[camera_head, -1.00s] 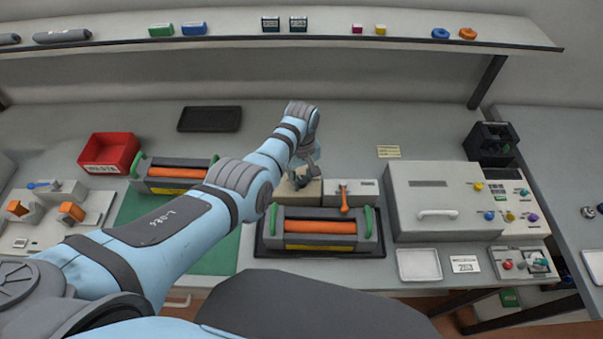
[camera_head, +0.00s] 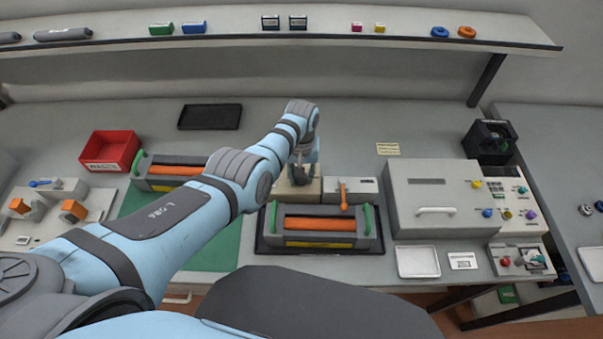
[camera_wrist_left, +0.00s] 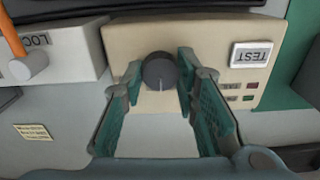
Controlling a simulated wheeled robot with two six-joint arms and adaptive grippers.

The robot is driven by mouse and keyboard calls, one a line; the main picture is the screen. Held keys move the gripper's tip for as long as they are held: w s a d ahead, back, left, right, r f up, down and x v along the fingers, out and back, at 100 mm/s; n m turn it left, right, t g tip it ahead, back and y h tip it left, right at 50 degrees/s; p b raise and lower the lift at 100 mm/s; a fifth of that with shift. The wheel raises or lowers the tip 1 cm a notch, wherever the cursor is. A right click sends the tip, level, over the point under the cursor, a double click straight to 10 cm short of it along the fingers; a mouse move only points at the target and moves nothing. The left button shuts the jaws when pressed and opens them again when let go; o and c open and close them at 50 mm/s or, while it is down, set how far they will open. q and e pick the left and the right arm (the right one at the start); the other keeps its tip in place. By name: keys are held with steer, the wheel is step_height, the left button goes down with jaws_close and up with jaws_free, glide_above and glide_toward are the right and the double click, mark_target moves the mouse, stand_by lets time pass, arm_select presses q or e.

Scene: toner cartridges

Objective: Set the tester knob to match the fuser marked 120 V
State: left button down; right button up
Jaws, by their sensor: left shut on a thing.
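The beige tester (camera_head: 305,194) stands behind the front fuser and also shows in the left wrist view (camera_wrist_left: 210,40) with a TEST label. Its round dark knob (camera_wrist_left: 158,70) has a pale pointer line facing the bottom of that view. My left gripper (camera_wrist_left: 160,78) has its fingers on both sides of the knob and is shut on it. In the head view the gripper (camera_head: 303,178) points down at the tester and hides the knob. One fuser (camera_head: 320,226) lies on a black tray, another (camera_head: 170,172) on the green mat. Their voltage marks are not readable.
A small unit with an orange lever (camera_head: 343,193) stands right beside the tester. A large grey machine (camera_head: 440,200) is farther right. A red bin (camera_head: 110,151) is at the left. The table behind the tester is mostly clear.

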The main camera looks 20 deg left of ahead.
arm_select(q)
steer(key=shift+s+f, duration=0.1)
steer(key=shift+s, duration=0.05)
steer(key=c, duration=1.2)
jaws_free()
steer(key=shift+c, duration=0.2)
steer(key=shift+r, duration=0.3)
step_height(320, 180, up, 12)
steer(key=shift+f, duration=0.25)
